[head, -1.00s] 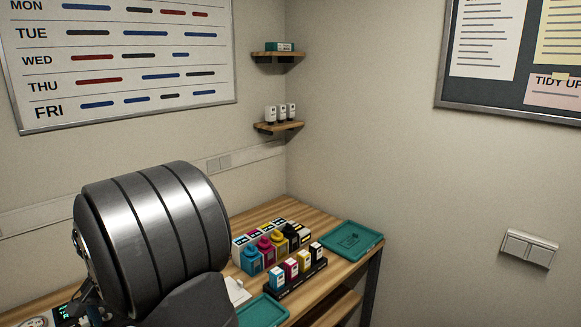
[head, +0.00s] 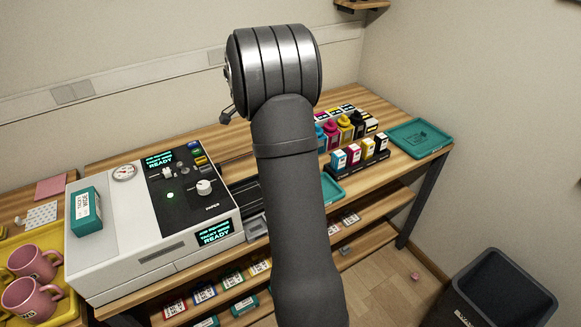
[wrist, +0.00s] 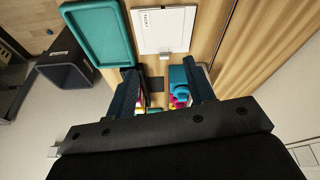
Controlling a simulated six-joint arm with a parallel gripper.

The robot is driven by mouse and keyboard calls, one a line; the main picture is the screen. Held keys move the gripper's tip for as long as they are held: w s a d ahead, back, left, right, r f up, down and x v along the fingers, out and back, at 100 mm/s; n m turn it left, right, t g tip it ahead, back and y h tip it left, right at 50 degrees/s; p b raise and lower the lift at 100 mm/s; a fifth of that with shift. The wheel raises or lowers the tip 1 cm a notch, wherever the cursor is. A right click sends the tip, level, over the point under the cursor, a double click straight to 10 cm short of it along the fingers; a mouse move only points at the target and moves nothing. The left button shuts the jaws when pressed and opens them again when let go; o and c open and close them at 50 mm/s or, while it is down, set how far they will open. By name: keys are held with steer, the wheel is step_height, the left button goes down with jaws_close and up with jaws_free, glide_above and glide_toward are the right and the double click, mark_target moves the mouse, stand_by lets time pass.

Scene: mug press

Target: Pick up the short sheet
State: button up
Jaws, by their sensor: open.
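A flat white sheet-like piece (wrist: 165,30) with a small printed label lies on the wooden table in the wrist view. The white piece lies beyond the fingertips, higher in the wrist picture. In the head view my arm hides the gripper and the white piece.
A teal tray (wrist: 98,28) lies beside the white piece. The head view shows ink cartridges (head: 360,152), a far teal tray (head: 419,138), a white press (head: 155,220), pink mugs (head: 33,262) and a black bin (head: 500,291) on the floor.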

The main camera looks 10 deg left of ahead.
steer(key=w+d+f+m+h, duration=0.1)
steer(key=w+d+m, duration=0.1)
steer(key=w+d, duration=0.35)
steer(key=shift+t, duration=0.4)
steer(key=x, duration=1)
steer(key=shift+w+a+f, duration=0.15)
steer(key=shift+a+f, duration=0.05)
steer(key=shift+f, duration=0.2)
steer(key=shift+a+x, duration=0.15)
steer(key=shift+x, duration=1.35)
steer(key=shift+a+x, duration=0.15)
steer(key=shift+x, duration=1.35)
steer(key=shift+w, duration=0.1)
steer(key=c, duration=1.1)
